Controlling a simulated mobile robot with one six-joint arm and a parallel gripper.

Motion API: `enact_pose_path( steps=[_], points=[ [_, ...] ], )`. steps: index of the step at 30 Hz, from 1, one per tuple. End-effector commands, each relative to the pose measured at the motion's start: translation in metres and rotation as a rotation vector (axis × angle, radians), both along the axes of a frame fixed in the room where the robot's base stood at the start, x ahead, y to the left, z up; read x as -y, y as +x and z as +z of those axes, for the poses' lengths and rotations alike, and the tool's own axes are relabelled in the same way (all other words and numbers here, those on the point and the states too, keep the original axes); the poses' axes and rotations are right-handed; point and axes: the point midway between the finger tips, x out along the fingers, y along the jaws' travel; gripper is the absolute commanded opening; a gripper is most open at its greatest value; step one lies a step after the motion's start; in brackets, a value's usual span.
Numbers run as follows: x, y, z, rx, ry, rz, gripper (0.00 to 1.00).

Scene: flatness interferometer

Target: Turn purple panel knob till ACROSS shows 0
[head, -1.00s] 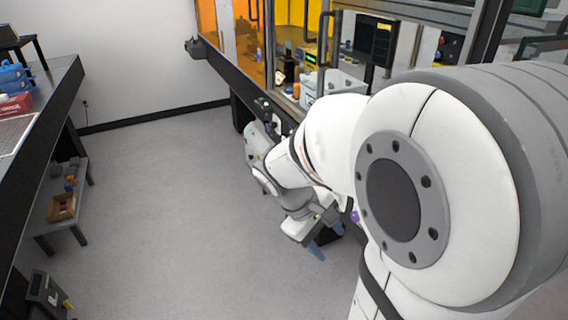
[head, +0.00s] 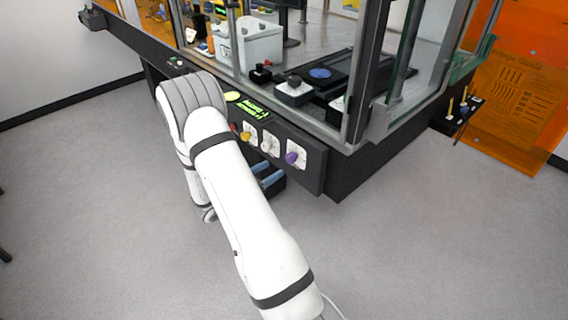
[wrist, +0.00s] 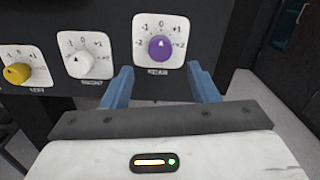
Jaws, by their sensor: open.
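The purple knob (wrist: 161,48) sits on a white dial plate marked -2 to +2 on the dark front panel. It also shows in the head view (head: 294,158), at the right end of the knob row. A small light mark on it points roughly up, toward 0; the exact reading is unclear. My gripper (wrist: 160,69) is open, its blue fingers below and to either side of the purple knob, holding nothing. In the head view its blue fingers (head: 268,175) show low in front of the panel. The green-lettered display (head: 252,107) is too small to read surely.
A white knob (wrist: 83,65) and a yellow knob (wrist: 17,73) sit left of the purple one. Above the panel is the glass-walled bench with a white box (head: 247,46). The grey floor (head: 420,230) is clear at right.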

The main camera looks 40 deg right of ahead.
Motion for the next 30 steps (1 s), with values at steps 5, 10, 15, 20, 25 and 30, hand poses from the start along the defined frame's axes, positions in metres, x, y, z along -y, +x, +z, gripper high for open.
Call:
enact_pose_path(
  steps=[5, 10, 15, 20, 25, 30],
  points=[
    [0.026, 0.001, 0.001, 0.0, 0.001, -0.003, 0.54],
    [0.053, 0.002, 0.001, 0.0, 0.001, -0.003, 0.54],
    [0.069, 0.004, 0.001, 0.002, 0.001, -0.001, 0.54],
    [0.073, 0.004, 0.001, 0.002, 0.001, 0.001, 0.54],
    [0.072, 0.005, 0.0, 0.002, 0.001, 0.002, 0.54],
    [0.072, 0.004, 0.0, 0.002, 0.001, 0.002, 0.4]
  ],
)
